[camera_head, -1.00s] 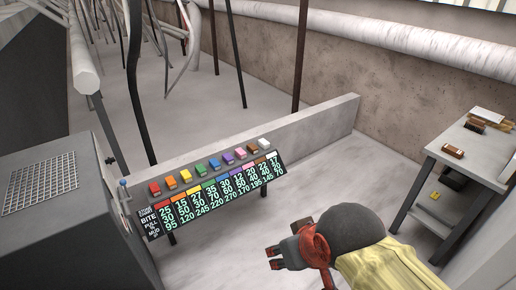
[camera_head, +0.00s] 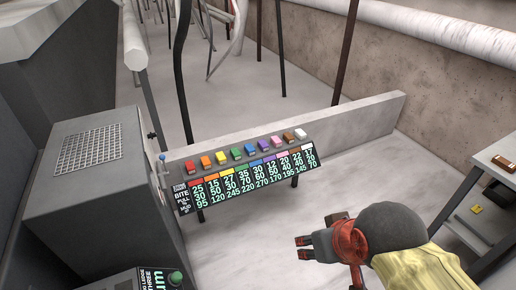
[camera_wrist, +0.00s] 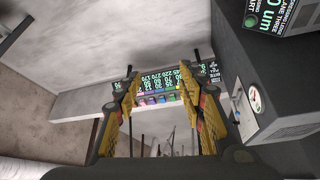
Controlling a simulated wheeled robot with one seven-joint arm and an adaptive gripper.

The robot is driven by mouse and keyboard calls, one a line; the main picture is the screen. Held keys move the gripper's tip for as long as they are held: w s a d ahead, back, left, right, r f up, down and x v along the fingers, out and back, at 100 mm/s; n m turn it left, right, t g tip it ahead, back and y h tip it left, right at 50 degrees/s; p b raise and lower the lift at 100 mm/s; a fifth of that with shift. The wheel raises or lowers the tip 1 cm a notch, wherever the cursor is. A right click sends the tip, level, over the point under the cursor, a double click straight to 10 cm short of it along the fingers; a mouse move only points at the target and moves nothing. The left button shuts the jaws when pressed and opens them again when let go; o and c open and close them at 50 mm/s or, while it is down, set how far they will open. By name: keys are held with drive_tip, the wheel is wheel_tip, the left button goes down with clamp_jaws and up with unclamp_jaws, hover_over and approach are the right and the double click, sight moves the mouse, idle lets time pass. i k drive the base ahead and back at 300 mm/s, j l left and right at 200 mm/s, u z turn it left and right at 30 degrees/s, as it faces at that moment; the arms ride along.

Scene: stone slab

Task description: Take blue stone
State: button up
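The blue stone (camera_head: 251,149) is a small block in a row of coloured stones on the top of a sloped number board (camera_head: 250,182). It sits between the green stone (camera_head: 236,153) and the purple stone (camera_head: 264,145). My gripper (camera_head: 301,247) is at the lower right, in front of the board and well apart from the stones. In the wrist view my gripper (camera_wrist: 158,70) is open and empty, its two yellow fingers spread. The row shows upside down between them, with what looks like the blue stone (camera_wrist: 161,99) near the middle.
A low stone slab wall (camera_head: 350,122) runs behind the board. A grey cabinet (camera_head: 90,190) with a grille stands to the left, and a panel with a green knob (camera_head: 175,277) is at the bottom left. A side table (camera_head: 490,165) is at the right edge. Floor before the board is clear.

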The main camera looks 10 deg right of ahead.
sight(249, 149)
drive_tip(key=i+l+u, duration=0.1)
drive_tip(key=i, duration=0.4)
drive_tip(key=i+l, duration=0.2)
drive_tip(key=i, duration=0.25)
drive_tip(key=i+l+u, duration=0.15)
drive_tip(key=i, duration=0.35)
drive_tip(key=i+l+u, duration=0.1)
drive_tip(key=i, duration=0.4)
drive_tip(key=i+l, duration=0.4)
drive_tip(key=i+l+u, duration=0.15)
drive_tip(key=i, duration=0.35)
drive_tip(key=l, duration=0.1)
